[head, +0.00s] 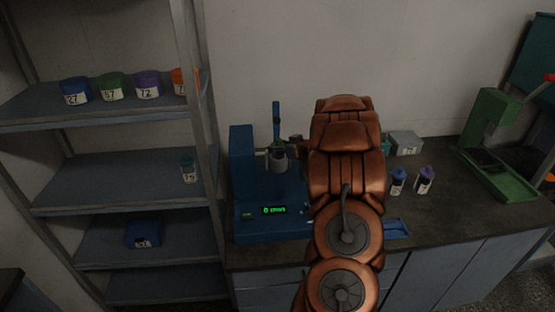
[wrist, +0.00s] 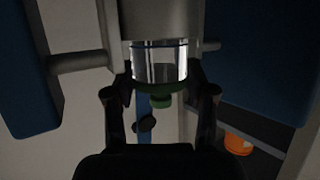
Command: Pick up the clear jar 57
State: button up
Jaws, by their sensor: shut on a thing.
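A clear jar (wrist: 160,65) with a green lid (wrist: 150,88) shows in the wrist view, between the fingers of my gripper (wrist: 160,92). The gripper is shut on it around the green end. The jar's other end meets a grey metal cylinder (wrist: 160,18), and I cannot tell how deep it sits there. No number is visible on the jar. My arm hides part of the machine.
At left, shelves hold blue, green (head: 111,87), purple and orange containers on top, a teal-lidded jar (head: 188,168) and a blue box (head: 144,232) below. Two bottles (head: 398,181), a grey box (head: 405,143) and a green press (head: 495,150) stand on the dark counter.

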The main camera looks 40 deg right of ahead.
grip_shut()
